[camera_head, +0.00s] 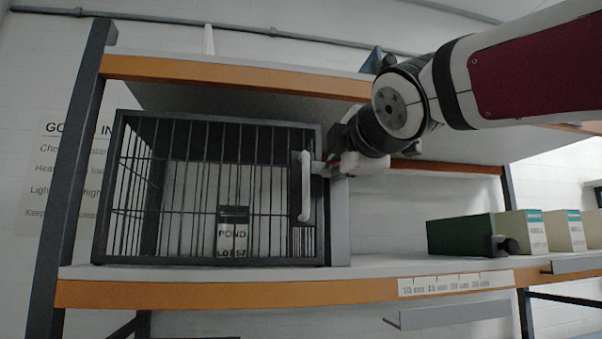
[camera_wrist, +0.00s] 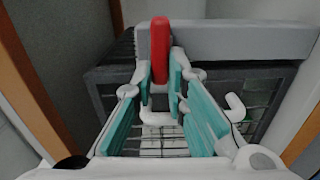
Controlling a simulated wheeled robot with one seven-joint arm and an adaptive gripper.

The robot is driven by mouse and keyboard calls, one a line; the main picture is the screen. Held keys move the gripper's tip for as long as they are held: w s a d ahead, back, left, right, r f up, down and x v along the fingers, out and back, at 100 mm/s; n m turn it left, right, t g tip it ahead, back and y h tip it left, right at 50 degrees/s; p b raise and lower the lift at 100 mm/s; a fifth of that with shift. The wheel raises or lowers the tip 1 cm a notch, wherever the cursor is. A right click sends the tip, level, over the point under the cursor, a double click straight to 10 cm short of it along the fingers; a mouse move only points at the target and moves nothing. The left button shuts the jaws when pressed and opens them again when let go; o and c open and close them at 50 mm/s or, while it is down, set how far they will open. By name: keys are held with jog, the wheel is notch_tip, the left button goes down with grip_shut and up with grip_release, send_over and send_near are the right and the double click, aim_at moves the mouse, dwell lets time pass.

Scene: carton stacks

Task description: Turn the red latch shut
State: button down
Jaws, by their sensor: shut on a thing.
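The red latch (camera_wrist: 160,45) shows in the wrist view as a red bar standing up in the picture, its far end against a grey post (camera_wrist: 240,40). My gripper (camera_wrist: 162,80) has its teal-padded fingers on both sides of the latch's near part, shut on it. In the head view my gripper (camera_head: 334,164) is at the right edge of the wire cage (camera_head: 205,127), beside the upper end of the white door handle (camera_head: 306,187). The cage door appears closed. The latch is mostly hidden by my gripper there, so its turn angle is hard to tell.
The cage stands on a shelf with an orange front edge (camera_head: 240,293). A green box (camera_head: 460,236) and several cartons (camera_head: 525,232) stand to the right. An upper shelf edge (camera_head: 230,76) runs above the cage.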

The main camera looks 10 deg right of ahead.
jog(key=shift+f+n, duration=0.15)
jog(key=shift+n, duration=0.25)
jog(key=c, duration=1.6)
grip_release()
jog(key=s, duration=1.2)
